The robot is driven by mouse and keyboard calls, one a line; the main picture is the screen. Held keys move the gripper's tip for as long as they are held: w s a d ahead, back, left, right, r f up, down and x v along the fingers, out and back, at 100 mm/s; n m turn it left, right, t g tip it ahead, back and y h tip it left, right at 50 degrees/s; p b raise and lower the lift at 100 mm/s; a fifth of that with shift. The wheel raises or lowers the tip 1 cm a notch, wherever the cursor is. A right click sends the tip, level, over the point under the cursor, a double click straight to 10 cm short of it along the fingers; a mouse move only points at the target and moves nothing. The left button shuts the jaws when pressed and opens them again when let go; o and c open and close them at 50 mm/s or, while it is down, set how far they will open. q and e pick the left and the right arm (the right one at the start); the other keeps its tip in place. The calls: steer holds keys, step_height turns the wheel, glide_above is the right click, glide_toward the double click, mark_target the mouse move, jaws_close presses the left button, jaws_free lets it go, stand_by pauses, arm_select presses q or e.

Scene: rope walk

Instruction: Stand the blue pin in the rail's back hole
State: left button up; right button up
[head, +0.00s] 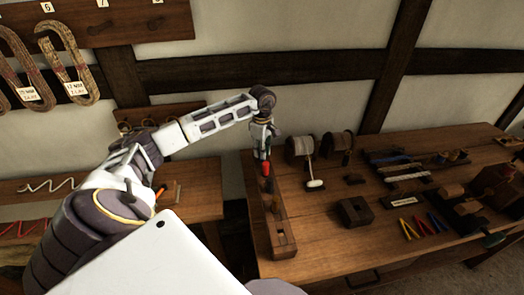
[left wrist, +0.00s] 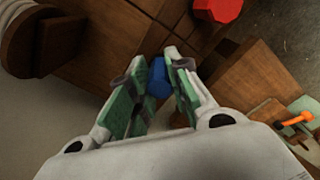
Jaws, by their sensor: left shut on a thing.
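The rail (head: 281,240) is a long wooden block along the left end of the workbench, with an opening near its front end. A red pin (head: 266,168) stands at the rail's back part; a red top (left wrist: 218,10) shows in the left wrist view. My left gripper (head: 264,143) is over the back end of the rail, pointing down. In the left wrist view its green-padded fingers (left wrist: 158,62) are shut on the blue pin (left wrist: 158,78), whose top shows between them. The pin's lower end and the back hole are hidden, so I cannot tell whether it is in the hole. My right gripper is out of view.
Cord spools (head: 301,146) and a white-headed mallet (head: 314,184) are just right of the rail. A dark wooden block (head: 355,212) sits nearer the front. Coloured tools (head: 426,224) lie farther right. Another bench stands left, across a gap.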

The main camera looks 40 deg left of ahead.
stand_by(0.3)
arm_select(q)
steer(key=o, duration=1)
steer(key=shift+c, duration=0.2)
step_height(320, 180, up, 12)
stand_by(0.3)
steer(key=shift+r, duration=0.1)
stand_by(0.9)
step_height(320, 180, up, 9)
steer(key=p, duration=0.9)
steer(key=shift+r+p, duration=0.4)
steer(key=shift+p, duration=0.2)
